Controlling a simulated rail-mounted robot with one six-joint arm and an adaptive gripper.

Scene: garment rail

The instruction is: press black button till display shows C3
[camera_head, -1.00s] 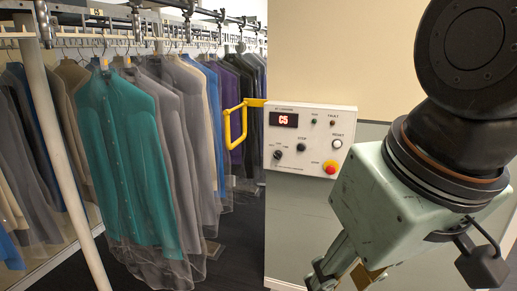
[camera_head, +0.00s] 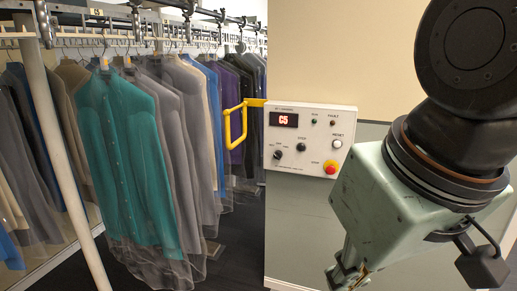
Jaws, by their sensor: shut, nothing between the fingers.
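The white control panel (camera_head: 310,118) is on the wall right of the garments. Its display (camera_head: 285,120) reads C5 in red. A black button (camera_head: 301,147) sits in the panel's middle, below the small lamps. A black rotary knob (camera_head: 278,155) is to its lower left. My gripper (camera_head: 345,283) is at the bottom of the view, below and right of the panel, clear of the button. Its fingers are shut and empty, and their tips are partly cut off by the frame edge.
A yellow bracket (camera_head: 231,125) juts out left of the panel. Garments in clear covers, including a teal shirt (camera_head: 125,150), hang at the left.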

